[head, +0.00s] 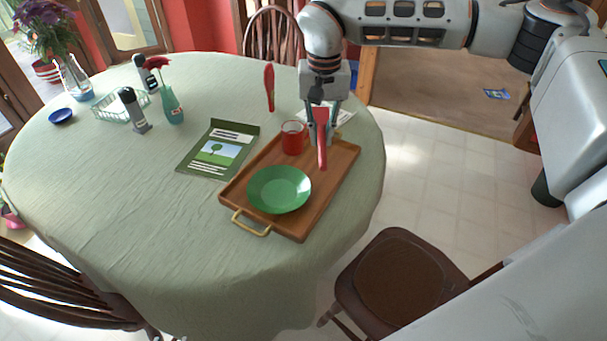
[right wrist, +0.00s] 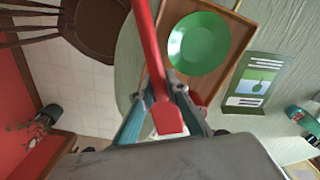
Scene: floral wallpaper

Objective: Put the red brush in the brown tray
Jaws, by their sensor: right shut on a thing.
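My right gripper (head: 322,112) is shut on the red brush (head: 322,150), which hangs steeply with its lower end in front of the brown tray's (head: 328,182) far right part. I cannot tell how far above the tray it is. In the right wrist view, the brush (right wrist: 148,45) runs between the fingers (right wrist: 163,98), with the tray (right wrist: 241,45) beyond. The tray holds a green plate (head: 279,189) and a red mug (head: 293,138) stands at its far edge. My left gripper is not in view.
A green booklet (head: 217,149) lies left of the tray. A second slim red object (head: 269,88) is behind the mug. A white rack (head: 113,104), dark-topped bottles, a green vase (head: 171,104) and a blue bowl (head: 61,116) are farther left. The tablecloth's near left is clear.

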